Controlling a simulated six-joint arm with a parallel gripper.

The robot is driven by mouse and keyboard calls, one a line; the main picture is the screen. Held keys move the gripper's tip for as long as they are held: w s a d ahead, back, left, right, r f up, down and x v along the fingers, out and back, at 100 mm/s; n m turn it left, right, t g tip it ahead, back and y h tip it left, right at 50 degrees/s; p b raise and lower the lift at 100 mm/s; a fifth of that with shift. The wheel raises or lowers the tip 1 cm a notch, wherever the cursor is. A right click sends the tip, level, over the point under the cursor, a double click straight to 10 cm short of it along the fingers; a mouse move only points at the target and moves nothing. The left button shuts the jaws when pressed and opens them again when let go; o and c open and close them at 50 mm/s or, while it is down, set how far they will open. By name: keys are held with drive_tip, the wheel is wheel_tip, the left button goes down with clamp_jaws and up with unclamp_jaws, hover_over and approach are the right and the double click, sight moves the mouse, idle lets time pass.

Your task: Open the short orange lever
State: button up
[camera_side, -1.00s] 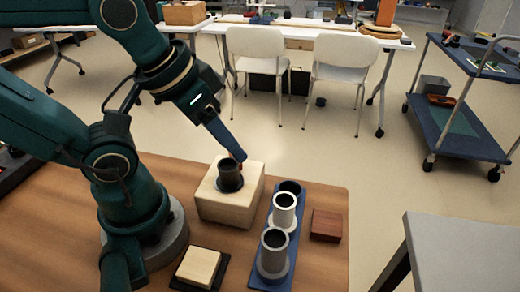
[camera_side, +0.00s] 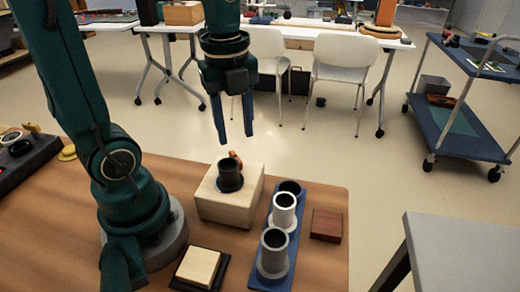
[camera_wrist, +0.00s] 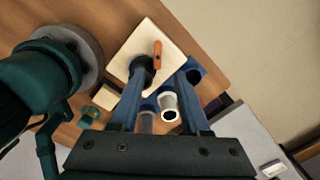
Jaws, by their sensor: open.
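The short orange lever (camera_side: 236,156) is on the far side of the black cylinder (camera_side: 229,176), which stands on a pale wooden block (camera_side: 226,207). In the wrist view the lever (camera_wrist: 158,54) is a short upright orange bar beside the dark cylinder (camera_wrist: 141,66). My gripper (camera_side: 236,139) is open and empty, pointing down above the block, with its fingertips above the lever and apart from it. In the wrist view the gripper (camera_wrist: 161,72) has its two blue fingers spread, with the lever beyond the gap between them. The cylinder partly hides the lever in the side view.
A blue rack (camera_side: 261,276) with several upright tubes stands right of the block. A brown box (camera_side: 326,225) lies further right. A pale slab on a black base (camera_side: 199,267) is in front. A dark panel (camera_side: 22,158) with round parts is at the left.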

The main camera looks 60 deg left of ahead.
sight(235, 156)
drive_tip(key=shift+w+a+f, duration=0.1)
drive_tip(key=shift+a+f, duration=0.2)
drive_tip(key=shift+f, duration=0.05)
drive_tip(key=shift+a+f+n+g, duration=0.1)
drive_tip(key=shift+f+n+g, duration=0.2)
drive_tip(key=shift+f, duration=2.4)
clamp_jaws()
